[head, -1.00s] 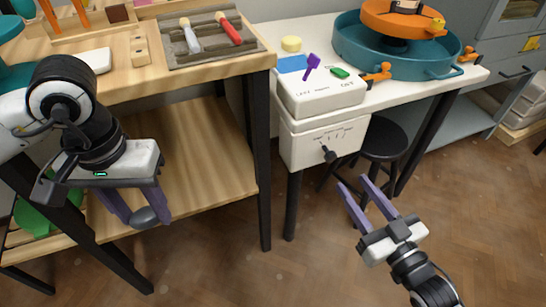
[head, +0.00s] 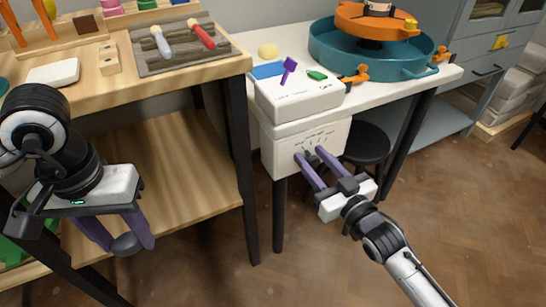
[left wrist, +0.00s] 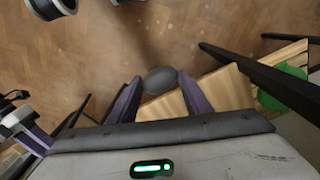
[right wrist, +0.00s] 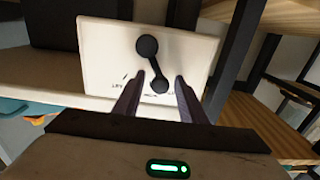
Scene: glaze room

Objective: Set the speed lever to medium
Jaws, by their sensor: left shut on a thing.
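The speed lever (right wrist: 153,66) is a black bar with round ends on the front of a white box (head: 283,150). In the right wrist view its knob end lies between my right gripper's (right wrist: 160,76) purple fingers, towards a row of small printed marks. The marks are too small to tell which one it points at. In the head view my right gripper (head: 309,152) is open at the box front and its fingers largely hide the lever. My left gripper (head: 123,232) is shut on a dark grey oval thing (head: 126,244), also in the left wrist view (left wrist: 161,79).
A teal basin (head: 375,66) stands behind. A black stool (head: 368,139) is right of the box. The wooden workbench (head: 200,87) is at left.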

